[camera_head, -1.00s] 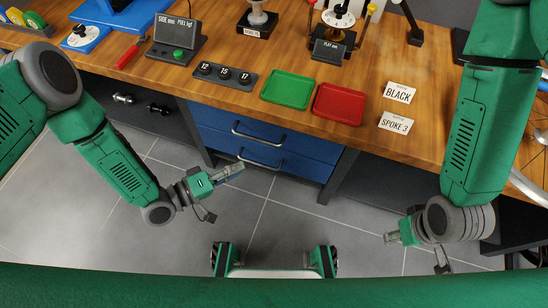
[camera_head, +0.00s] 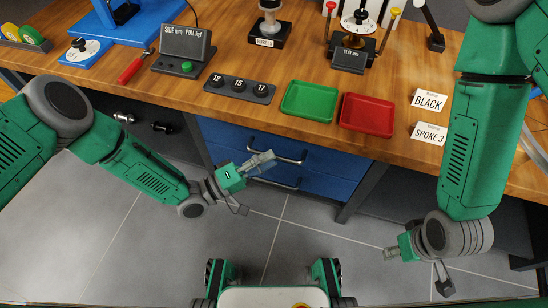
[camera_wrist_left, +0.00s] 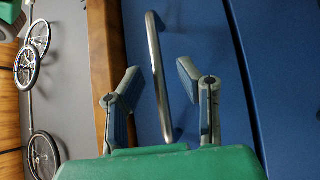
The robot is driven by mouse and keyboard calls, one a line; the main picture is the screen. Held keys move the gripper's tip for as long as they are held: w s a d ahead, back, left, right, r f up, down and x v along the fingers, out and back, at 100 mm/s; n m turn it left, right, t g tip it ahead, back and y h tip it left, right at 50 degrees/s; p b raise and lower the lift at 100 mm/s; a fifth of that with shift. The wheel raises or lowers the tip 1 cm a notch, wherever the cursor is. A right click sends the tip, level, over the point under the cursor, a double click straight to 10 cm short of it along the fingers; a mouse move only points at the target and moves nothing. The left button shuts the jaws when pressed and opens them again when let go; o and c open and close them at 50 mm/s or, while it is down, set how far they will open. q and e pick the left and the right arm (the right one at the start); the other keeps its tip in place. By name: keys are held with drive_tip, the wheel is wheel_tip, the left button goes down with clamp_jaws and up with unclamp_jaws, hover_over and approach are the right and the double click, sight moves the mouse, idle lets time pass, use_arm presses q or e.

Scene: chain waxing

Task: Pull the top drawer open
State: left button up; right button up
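The top drawer (camera_head: 335,158) is a blue front under the workbench, and it looks shut. Its silver bar handle (camera_head: 290,158) also shows in the left wrist view (camera_wrist_left: 160,85), where it runs nearly upright in the picture.
A second blue drawer (camera_head: 325,187) with its own handle lies below. The wooden bench top (camera_head: 225,112) overhangs the drawers and holds a green tray (camera_head: 309,101), a red tray (camera_head: 367,115) and label cards. A dark bench leg (camera_head: 358,190) stands right of the drawers. The floor in front is clear.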

use_arm(q)
drive_tip(key=shift+x, duration=1.2)
use_arm(e)
drive_tip(key=shift+d+f, duration=0.3)
use_arm(q)
drive_tip(key=shift+s, duration=0.15)
drive_tip(key=shift+c, duration=0.5)
clamp_jaws()
drive_tip(key=shift+a, duration=0.1)
use_arm(e)
drive_tip(key=shift+a, duration=0.15)
